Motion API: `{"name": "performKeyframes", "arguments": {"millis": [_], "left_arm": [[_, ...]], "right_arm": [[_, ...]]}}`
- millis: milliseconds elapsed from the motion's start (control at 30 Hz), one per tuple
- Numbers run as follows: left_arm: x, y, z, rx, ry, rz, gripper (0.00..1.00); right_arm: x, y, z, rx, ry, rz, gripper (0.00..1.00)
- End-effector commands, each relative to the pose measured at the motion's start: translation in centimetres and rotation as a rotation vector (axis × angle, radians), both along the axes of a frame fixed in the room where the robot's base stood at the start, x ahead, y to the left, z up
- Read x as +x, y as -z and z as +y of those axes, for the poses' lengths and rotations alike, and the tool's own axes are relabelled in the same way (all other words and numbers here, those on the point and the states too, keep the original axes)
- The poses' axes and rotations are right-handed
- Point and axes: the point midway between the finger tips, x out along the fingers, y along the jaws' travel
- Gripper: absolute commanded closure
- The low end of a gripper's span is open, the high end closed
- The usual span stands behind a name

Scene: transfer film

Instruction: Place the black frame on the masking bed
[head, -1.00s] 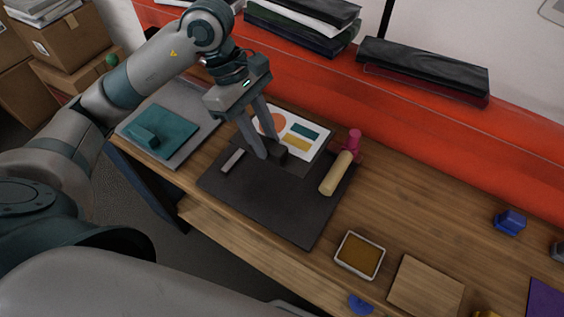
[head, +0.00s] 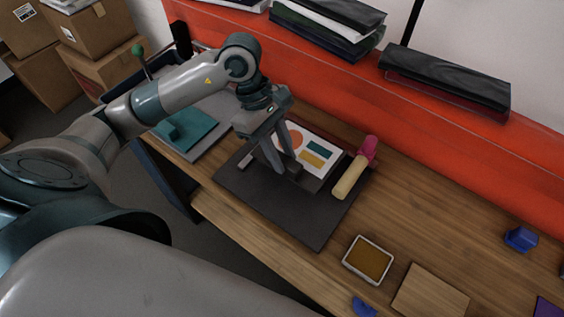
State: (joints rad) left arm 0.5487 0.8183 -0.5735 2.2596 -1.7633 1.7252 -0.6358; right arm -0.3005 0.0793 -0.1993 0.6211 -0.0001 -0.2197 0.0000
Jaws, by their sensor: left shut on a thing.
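My left gripper (head: 287,167), in the head view, is shut on a small dark block (head: 293,170) at the near edge of a white sheet (head: 318,146) with coloured shapes. A dark border (head: 313,182) shows along the sheet's near edge; it looks like the black frame, but its full outline is hard to tell. They are over the far part of a dark flat board (head: 270,208), which may be the masking bed. I cannot tell whether the frame touches the board. The fingers hide part of the block and a grey strip. My right gripper is not in view.
A pale roller (head: 347,182) with a pink handle lies at the board's right edge. A teal plate (head: 187,128) is on a grey panel to the left. A framed brown pad (head: 369,260) and a wooden block (head: 431,292) are to the right. Open tabletop lies beyond them.

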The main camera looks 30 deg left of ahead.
Motion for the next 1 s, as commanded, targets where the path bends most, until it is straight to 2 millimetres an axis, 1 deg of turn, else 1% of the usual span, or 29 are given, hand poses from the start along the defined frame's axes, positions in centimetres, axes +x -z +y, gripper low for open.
{"name": "performKeyframes", "arguments": {"millis": [333,433,667,833,867,900,933,1000], "left_arm": [[-0.1,3.5,0.0,0.0,-0.001,0.005,1.0],[0.0,3.9,0.0,0.0,0.0,0.001,1.0],[0.0,3.9,0.0,0.0,0.0,0.0,1.0],[0.0,4.3,0.0,0.0,0.0,0.0,1.0],[0.0,4.2,0.0,0.001,0.0,0.001,0.73],[0.0,4.2,0.0,0.001,-0.001,0.001,0.64],[0.0,4.2,0.0,0.001,-0.001,0.001,0.57],[0.0,4.2,0.0,0.001,-0.001,0.001,0.57]], "right_arm": [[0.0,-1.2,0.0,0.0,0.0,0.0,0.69],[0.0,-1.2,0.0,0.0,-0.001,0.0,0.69],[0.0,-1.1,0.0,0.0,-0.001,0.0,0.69],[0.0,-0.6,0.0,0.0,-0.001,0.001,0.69],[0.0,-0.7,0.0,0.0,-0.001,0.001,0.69],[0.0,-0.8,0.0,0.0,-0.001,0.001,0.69],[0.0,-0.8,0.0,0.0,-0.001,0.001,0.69],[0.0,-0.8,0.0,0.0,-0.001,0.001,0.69]]}}
